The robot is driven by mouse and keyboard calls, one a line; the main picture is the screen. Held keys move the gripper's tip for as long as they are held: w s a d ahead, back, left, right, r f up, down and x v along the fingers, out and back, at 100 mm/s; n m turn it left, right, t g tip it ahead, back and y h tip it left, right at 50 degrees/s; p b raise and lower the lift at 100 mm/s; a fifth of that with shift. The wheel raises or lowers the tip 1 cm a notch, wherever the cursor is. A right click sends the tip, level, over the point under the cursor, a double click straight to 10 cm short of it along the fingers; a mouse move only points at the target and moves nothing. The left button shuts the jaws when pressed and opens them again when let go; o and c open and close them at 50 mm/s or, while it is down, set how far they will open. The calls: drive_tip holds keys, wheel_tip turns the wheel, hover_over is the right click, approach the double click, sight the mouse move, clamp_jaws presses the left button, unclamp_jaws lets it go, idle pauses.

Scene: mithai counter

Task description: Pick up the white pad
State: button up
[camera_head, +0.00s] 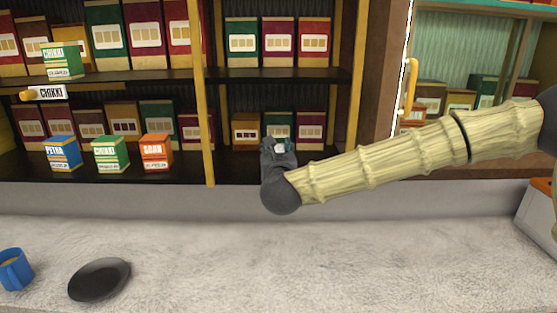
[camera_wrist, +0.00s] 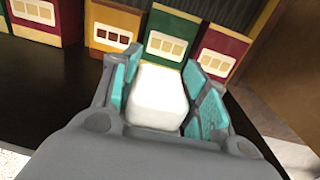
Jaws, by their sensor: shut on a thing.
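The white pad (camera_wrist: 158,98) is a rounded white block between the teal-padded fingers of my gripper (camera_wrist: 165,85) in the wrist view. My gripper is shut on it. In the head view my gripper (camera_head: 279,146) is at the lower shelf, in front of the boxes, and only a small bit of the white pad (camera_head: 281,147) shows there. The dark shelf surface (camera_wrist: 50,110) lies below and around the gripper in the wrist view. I cannot tell whether the pad touches the shelf.
Green (camera_wrist: 171,40) and maroon (camera_wrist: 220,52) boxes stand close behind my gripper. Small blue (camera_head: 63,153), green (camera_head: 110,153) and orange (camera_head: 156,151) boxes stand on the lower shelf at left. A blue mug (camera_head: 14,270) and black plate (camera_head: 99,280) are on the counter (camera_head: 330,260), otherwise largely clear.

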drive_tip(key=shift+s+d+r+b, duration=0.1)
drive_tip(key=shift+s+r+b, duration=0.3)
drive_tip(key=shift+r+b, duration=0.25)
drive_tip(key=s+d+r+b, duration=0.1)
drive_tip(key=s+b, duration=0.3)
drive_tip(key=s, duration=1.1)
drive_tip(key=shift+d+r+b, duration=0.4)
drive_tip(key=shift+d, duration=0.45)
